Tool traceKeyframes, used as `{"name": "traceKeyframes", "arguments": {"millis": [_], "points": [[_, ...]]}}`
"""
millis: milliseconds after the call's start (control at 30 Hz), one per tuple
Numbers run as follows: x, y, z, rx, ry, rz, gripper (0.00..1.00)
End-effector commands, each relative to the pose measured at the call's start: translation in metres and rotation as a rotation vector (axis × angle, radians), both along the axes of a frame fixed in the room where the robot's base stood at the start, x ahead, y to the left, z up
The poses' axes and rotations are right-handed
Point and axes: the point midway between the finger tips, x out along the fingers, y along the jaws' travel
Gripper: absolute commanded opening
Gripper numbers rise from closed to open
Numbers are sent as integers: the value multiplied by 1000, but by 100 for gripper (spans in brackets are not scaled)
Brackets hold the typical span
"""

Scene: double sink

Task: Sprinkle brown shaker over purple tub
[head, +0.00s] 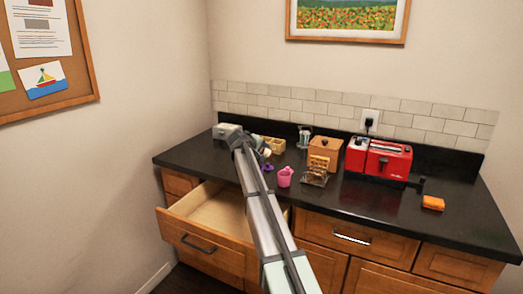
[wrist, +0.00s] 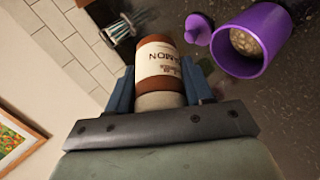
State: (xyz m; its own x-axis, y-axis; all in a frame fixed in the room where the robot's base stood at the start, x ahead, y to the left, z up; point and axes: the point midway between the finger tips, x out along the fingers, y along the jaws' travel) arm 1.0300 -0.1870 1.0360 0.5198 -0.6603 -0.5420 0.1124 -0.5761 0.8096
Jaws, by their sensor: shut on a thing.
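My gripper (wrist: 160,92) is shut on the brown shaker (wrist: 153,58), with one blue-grey finger on each side. The shaker has a brown body, a pale label with partly readable lettering and a pale end near the gripper. The purple tub (wrist: 262,50) is to the right of the shaker in the wrist view, apart from it.
A pink cup (head: 285,177) and a wire rack (head: 316,176) stand to the right. Behind are a wooden box (head: 325,153), a glass holder (head: 304,137) and a red toaster (head: 388,160). A drawer (head: 208,240) is open below. The front right counter is mostly clear.

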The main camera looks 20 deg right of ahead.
Motion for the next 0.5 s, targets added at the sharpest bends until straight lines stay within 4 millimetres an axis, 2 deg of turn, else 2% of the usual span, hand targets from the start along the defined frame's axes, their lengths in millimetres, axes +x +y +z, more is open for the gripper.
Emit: {"name": "traceKeyframes", "arguments": {"millis": [300,500], "points": [[0,-4,-14,-236,-44,1,19],[1,-6,-16,-376,-72,0,19]]}}
